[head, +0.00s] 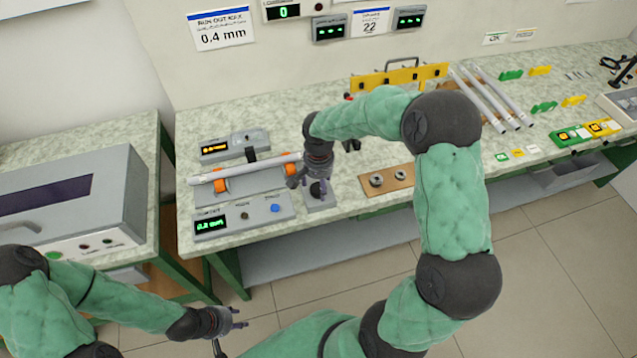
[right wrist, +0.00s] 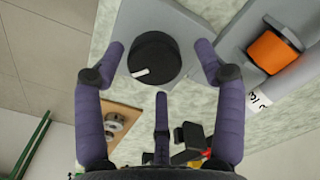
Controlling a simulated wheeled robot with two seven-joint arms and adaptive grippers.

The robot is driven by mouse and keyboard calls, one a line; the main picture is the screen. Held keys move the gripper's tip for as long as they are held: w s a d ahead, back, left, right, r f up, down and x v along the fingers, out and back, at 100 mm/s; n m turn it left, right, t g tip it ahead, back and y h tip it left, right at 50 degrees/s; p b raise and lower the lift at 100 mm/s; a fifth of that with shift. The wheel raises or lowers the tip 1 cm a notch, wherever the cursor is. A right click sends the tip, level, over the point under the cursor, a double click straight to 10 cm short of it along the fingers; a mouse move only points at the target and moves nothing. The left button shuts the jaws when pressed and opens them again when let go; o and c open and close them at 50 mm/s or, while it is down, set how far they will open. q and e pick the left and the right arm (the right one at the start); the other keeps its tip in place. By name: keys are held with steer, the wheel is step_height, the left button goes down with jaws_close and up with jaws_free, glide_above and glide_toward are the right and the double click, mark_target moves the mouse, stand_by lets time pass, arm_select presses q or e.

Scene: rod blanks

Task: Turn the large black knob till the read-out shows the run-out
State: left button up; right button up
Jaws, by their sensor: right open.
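The large black knob (right wrist: 154,58) has a white mark pointing to the lower left in the right wrist view. It sits on a small grey box (head: 321,203) near the bench's front edge. My right gripper (right wrist: 158,72) is open, its purple fingers spread around the knob, with no clear contact. In the head view my right gripper (head: 318,184) hides part of the knob. A read-out (head: 210,224) beside it shows green figures that look like 0.2 mm. A rod (head: 240,169) lies across orange rollers (head: 221,186). My left gripper (head: 238,318) is open and empty, low in front of the benches.
A second grey unit (head: 216,149) with orange figures stands behind the rod. A wooden block with two metal rings (head: 391,179) lies right of the knob. A wall sign (head: 222,29) reads 0.4 mm. More rods (head: 493,100) lie at the right back.

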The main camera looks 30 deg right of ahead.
mark_target(319, 186)
steer(key=shift+r, duration=0.1)
step_height(319, 186, up, 12)
stand_by(0.5)
steer(key=shift+s, duration=0.1)
stand_by(0.4)
